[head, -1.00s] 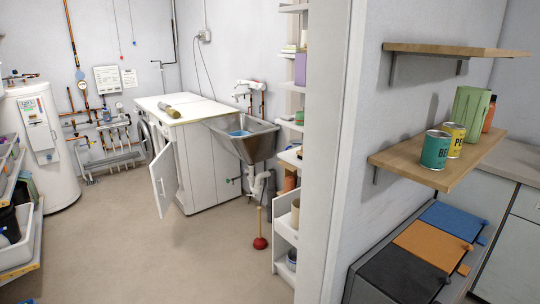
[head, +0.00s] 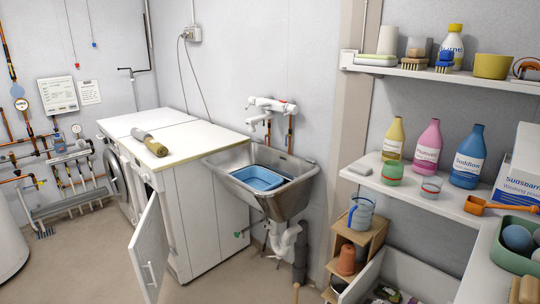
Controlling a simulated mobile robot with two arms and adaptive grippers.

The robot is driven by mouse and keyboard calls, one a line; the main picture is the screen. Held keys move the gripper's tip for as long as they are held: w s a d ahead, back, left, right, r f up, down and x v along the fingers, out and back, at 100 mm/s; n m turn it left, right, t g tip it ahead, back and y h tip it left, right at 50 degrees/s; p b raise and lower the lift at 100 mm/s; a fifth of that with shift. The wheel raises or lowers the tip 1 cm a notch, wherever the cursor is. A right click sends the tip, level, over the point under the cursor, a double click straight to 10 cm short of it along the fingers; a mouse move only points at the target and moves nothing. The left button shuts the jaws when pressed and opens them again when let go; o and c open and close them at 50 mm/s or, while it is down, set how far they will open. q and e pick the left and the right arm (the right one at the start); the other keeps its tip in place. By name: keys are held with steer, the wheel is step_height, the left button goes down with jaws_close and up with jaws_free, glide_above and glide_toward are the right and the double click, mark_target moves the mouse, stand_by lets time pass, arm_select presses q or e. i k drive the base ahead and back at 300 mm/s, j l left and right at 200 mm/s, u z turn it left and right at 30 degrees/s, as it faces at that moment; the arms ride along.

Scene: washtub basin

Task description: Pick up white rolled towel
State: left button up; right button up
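A white upright cylinder (head: 388,40) stands at the left of the upper shelf on the right; I cannot tell whether it is a rolled towel. A roll-shaped thing with a pale grey end and an olive-yellow end (head: 156,147) lies on the white worktop of the cabinet; its material is too small to tell. Neither of my grippers is in view.
A steel sink (head: 290,192) with a blue basin (head: 258,177) stands beside the worktop (head: 190,140). A cabinet door (head: 150,250) hangs open into the floor space. Shelves on the right (head: 440,190) hold bottles, jars and boxes.

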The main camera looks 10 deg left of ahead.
mark_target(141, 134)
steer(key=i+j, duration=0.2)
steer(key=j, duration=0.2)
steer(key=i+j, duration=0.15)
steer(key=j, duration=0.25)
steer(key=i+j+z, duration=0.1)
steer(key=j, duration=0.3)
steer(key=i+j, duration=0.3)
steer(key=i+j+z, duration=0.1)
steer(key=j, duration=0.4)
steer(key=i+j, duration=0.2)
steer(key=j, duration=0.25)
steer(key=i+j, duration=0.15)
steer(key=j, duration=0.25)
steer(key=i+j+z, duration=0.1)
steer(key=j, duration=0.35)
steer(key=i, duration=0.05)
